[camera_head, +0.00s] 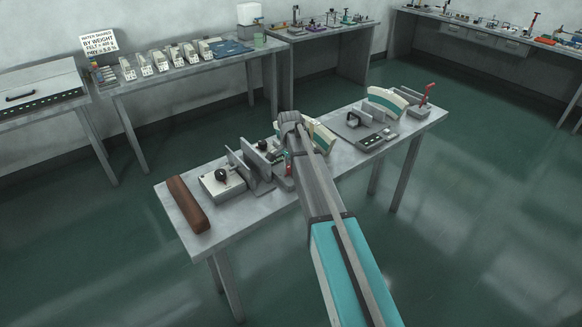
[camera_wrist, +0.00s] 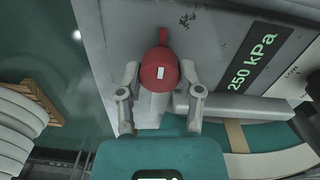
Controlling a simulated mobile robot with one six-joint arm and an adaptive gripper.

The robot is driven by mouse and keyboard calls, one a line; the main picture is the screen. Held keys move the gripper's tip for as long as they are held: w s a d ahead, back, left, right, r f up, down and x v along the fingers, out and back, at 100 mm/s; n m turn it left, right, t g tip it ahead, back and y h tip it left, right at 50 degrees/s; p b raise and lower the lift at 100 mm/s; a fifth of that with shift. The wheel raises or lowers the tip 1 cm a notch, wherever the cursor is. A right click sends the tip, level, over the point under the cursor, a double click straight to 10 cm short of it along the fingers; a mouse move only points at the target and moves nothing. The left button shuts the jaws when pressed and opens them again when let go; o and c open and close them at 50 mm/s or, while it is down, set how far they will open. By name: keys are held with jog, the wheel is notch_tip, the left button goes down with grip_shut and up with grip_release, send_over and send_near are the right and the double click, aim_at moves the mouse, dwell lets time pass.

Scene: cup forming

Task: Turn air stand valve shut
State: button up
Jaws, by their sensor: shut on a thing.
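The red valve handle (camera_wrist: 159,74) with a white mark is in the middle of the wrist view, on a pale round stem, with a narrow red tip pointing away. My gripper (camera_wrist: 160,94) is shut on it, one finger on each side. Beside it is a grey panel (camera_wrist: 222,35) with a dark "250 kPa" label (camera_wrist: 252,62). In the head view my arm reaches over the middle of the bench, hiding part of the stand.
The grey bench (camera_head: 232,222) also bears a brown block (camera_head: 188,204), a box with a black knob (camera_head: 222,182), upright plates, a second gauge (camera_head: 386,103) and a red lever (camera_head: 426,92). Other benches line the walls. The green floor around is clear.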

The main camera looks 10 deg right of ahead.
grip_shut()
jog(key=shift+n, duration=0.5)
jog(key=n, duration=0.3)
jog(key=shift+n, duration=0.3)
jog(key=n, duration=0.3)
jog(key=shift+a, duration=0.1)
jog(key=n, duration=1)
jog(key=shift+n, duration=0.3)
